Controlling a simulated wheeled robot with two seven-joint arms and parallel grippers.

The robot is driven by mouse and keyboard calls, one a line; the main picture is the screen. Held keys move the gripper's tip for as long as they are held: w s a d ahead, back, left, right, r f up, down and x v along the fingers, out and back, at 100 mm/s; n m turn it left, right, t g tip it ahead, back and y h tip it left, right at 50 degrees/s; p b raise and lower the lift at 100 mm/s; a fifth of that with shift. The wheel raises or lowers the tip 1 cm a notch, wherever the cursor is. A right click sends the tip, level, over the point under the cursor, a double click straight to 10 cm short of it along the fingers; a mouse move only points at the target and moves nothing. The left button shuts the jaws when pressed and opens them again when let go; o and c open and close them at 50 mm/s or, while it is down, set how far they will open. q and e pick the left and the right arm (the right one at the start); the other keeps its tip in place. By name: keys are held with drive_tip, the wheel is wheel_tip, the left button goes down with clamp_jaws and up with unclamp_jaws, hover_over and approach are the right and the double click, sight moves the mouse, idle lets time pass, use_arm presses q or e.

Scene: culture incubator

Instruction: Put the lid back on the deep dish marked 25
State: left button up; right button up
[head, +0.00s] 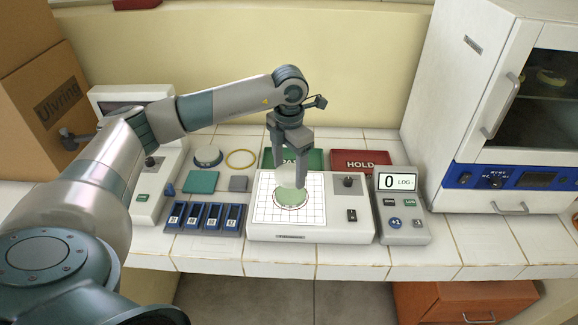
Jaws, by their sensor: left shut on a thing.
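My left gripper (291,180) points down directly above the dish. It is shut on a pale, see-through lid (286,174), which is hard to make out between the fingers. The lid appears to be at or just above the dish; I cannot tell if they touch. No number 25 is readable on the dish. My right gripper is not in view.
Behind the device lie a green pad (312,158) and a red HOLD pad (361,160). A counter showing 0 (402,208) stands at right, beside a white incubator (450,110). At left are a blue slotted rack (205,218), a yellow ring (241,159) and a round grey-topped item (208,156).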

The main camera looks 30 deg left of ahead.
sight(289, 175)
use_arm(q)
drive_tip(key=shift+f+b, duration=0.7)
drive_tip(key=shift+f, duration=1)
drive_tip(key=shift+f+b, duration=0.9)
drive_tip(key=shift+f, duration=0.2)
drive_tip(key=shift+f+b, duration=0.15)
drive_tip(key=shift+b, duration=0.8)
idle(1.0)
idle(0.4)
drive_tip(key=o, duration=1.5)
drive_tip(key=shift+c, duration=0.2)
drive_tip(key=shift+r+p, duration=1.65)
drive_tip(key=shift+r, duration=1.85)
